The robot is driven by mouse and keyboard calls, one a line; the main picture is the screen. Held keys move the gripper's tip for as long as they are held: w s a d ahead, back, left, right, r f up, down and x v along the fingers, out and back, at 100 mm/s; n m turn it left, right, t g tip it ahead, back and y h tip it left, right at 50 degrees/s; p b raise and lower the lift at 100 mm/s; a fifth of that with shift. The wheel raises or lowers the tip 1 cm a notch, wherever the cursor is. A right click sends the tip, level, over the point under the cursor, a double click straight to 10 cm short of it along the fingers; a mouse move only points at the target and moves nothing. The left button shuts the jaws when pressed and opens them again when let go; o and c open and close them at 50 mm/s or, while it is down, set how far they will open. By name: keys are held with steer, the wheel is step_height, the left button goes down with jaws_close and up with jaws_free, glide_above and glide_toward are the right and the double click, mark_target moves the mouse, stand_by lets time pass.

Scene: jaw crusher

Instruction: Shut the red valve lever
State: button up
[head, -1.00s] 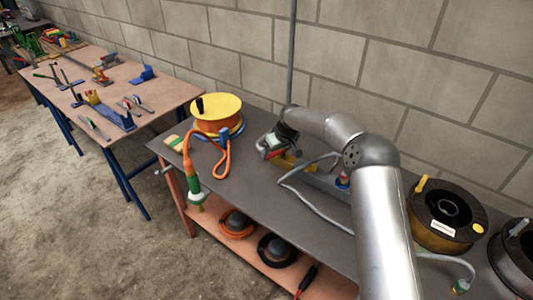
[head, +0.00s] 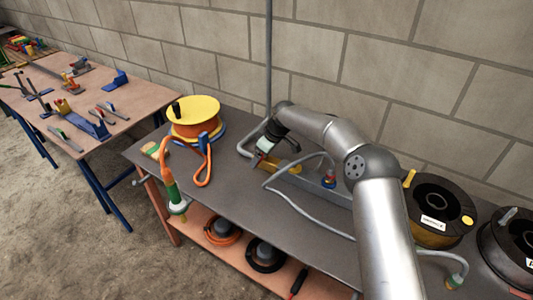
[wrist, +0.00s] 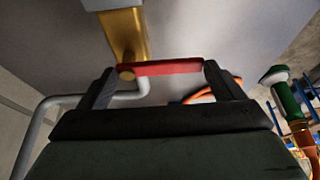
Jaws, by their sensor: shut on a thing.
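The red valve lever (wrist: 170,67) lies across the gap between my fingers in the wrist view, joined at its left end to a round brass pivot (wrist: 126,73). The brass valve body (wrist: 124,35) runs up from the pivot. My gripper (wrist: 158,80) is shut on the lever, with one dark finger near the pivot and the other at the lever's right end. In the head view my gripper (head: 262,152) is low over the grey bench, at the left end of the brass valve (head: 287,168). The lever is mostly hidden there.
A grey pipe (head: 268,60) rises along the wall behind my gripper. A yellow reel (head: 193,110) with an orange cable stands left on the bench (head: 225,180). A loose grey hose (head: 285,195) lies in front. Dark reels (head: 440,212) stand right.

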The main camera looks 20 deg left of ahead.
steer(key=o, duration=1.2)
steer(key=shift+c, duration=0.2)
steer(key=shift+r, duration=0.15)
steer(key=b+v, duration=0.2)
steer(key=v, duration=1.5)
steer(key=shift+s+d+r, duration=0.1)
